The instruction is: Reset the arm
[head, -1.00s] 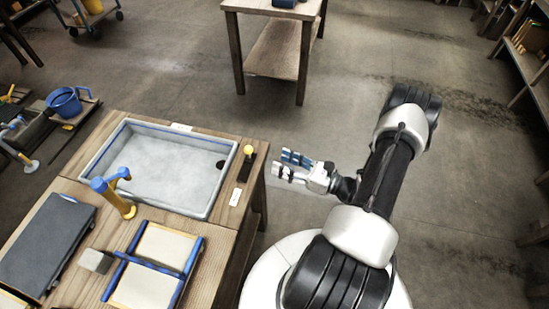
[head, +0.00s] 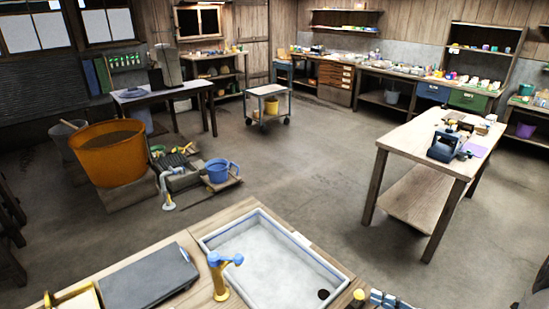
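My gripper (head: 388,301) shows only in part at the bottom edge of the head view, just right of the sink. Its blue finger parts are visible, but the rest is cut off by the frame. I cannot tell whether the fingers are apart, and I see nothing held in them. A piece of my arm (head: 537,290) shows at the lower right edge. Most of the arm is out of view.
The sink (head: 275,262) with a blue and yellow tap (head: 220,275) is set in the near wooden bench. A wooden table (head: 405,140) with a blue device (head: 447,146) stands at right. An orange tub (head: 110,153) stands at left. The middle floor is clear.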

